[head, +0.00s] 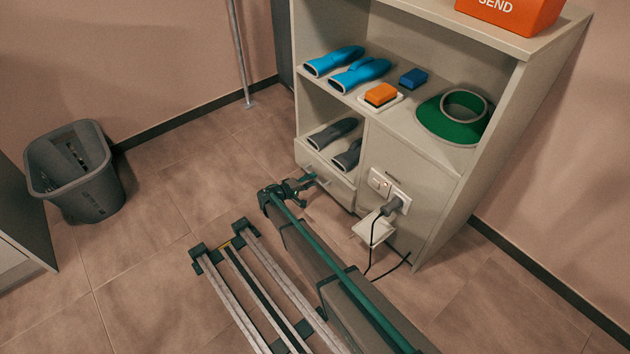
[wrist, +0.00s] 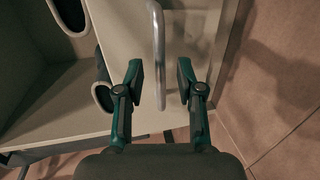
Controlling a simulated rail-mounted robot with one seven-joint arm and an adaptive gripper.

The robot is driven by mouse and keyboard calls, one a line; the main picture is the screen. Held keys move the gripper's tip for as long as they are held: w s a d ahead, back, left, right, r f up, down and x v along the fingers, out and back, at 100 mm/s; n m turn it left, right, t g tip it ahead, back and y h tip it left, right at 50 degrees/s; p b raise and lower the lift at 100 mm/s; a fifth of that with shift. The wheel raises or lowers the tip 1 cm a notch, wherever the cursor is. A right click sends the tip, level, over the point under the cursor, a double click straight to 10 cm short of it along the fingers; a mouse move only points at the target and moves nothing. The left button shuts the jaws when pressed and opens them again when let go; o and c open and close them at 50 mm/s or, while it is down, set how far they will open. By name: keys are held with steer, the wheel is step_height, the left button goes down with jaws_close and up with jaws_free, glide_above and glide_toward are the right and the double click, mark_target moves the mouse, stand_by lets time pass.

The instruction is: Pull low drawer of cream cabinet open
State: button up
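The cream cabinet (head: 412,225) stands against the wall in the head view. Its low drawer (head: 341,190) is at the lower left, under a shelf with dark gloves, and looks flush with the cabinet front. My gripper (head: 312,181) is in front of this drawer and partly hides its handle. In the wrist view the drawer front (wrist: 192,32) carries a grey bar handle (wrist: 158,55). My gripper (wrist: 162,82) is open there, with one finger on each side of the bar's end. Gaps show on both sides of the bar; I cannot tell the exact depth.
A socket with a plug (head: 395,205) and hanging cable is right of the drawer. Blue gloves (head: 360,74), sponges and a green ring-shaped item (head: 435,122) lie on the upper shelf. A grey bin (head: 75,170) stands left. Floor left of the cabinet is clear.

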steer(key=shift+x, duration=1.35)
jaws_close()
